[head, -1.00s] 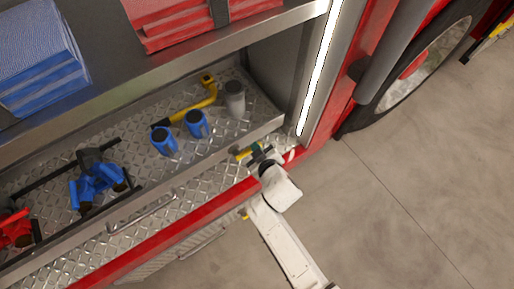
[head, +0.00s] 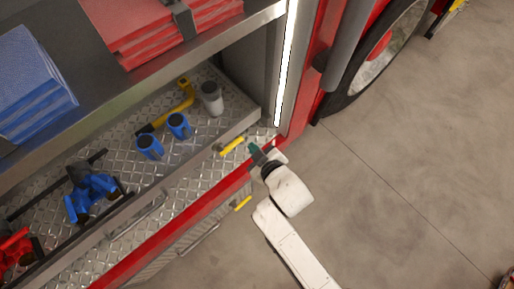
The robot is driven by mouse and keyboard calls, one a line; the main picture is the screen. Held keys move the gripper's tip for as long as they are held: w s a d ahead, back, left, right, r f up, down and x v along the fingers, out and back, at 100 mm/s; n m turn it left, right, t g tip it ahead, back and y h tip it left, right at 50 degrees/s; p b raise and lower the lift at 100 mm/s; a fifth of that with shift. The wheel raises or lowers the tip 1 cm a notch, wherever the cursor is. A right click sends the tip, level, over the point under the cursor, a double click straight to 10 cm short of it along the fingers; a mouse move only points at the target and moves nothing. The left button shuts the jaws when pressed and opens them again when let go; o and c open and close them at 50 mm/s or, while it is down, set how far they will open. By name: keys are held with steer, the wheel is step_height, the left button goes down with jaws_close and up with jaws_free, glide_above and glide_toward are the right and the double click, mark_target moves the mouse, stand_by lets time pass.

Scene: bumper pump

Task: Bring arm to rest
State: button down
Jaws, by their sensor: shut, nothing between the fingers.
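My gripper (head: 259,153) is at the end of my white arm, just outside the red front edge of the truck's open compartment. Its dark fingers point up and left toward the compartment's right corner. It is small in the picture, and it holds nothing. A yellow handle (head: 232,146) on the compartment's front lip lies a little to the left of the fingers, apart from them. My arm stretches from the bottom of the head view up to the gripper, over the concrete floor.
The diamond-plate tray (head: 200,150) holds blue cylinders (head: 178,125), a grey cylinder (head: 212,98), a yellow bent tool (head: 184,92) and a blue fitting (head: 90,190). Folded red (head: 150,30) and blue (head: 35,85) stacks lie on the shelf above. A wheel (head: 375,60) stands right. The floor (head: 410,170) is clear.

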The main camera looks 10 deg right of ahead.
steer(key=shift+s+d+r, duration=0.2)
steer(key=shift+s+r, duration=0.05)
steer(key=shift+s, duration=0.1)
stand_by(0.4)
steer(key=s+d+m+g+h, duration=0.2)
steer(key=s+d, duration=0.1)
steer(key=d, duration=0.4)
steer(key=s+d+m+g+h, duration=0.2)
steer(key=s+d+m, duration=0.15)
steer(key=d, duration=0.35)
steer(key=s+d+r+m+g, duration=0.1)
steer(key=s+d+m+g, duration=0.1)
steer(key=s, duration=0.6)
steer(key=s+d+r+m+g, duration=0.2)
steer(key=s+d+g, duration=0.2)
steer(key=s+d, duration=0.3)
steer(key=shift+s, duration=1.05)
steer(key=shift+d, duration=0.1)
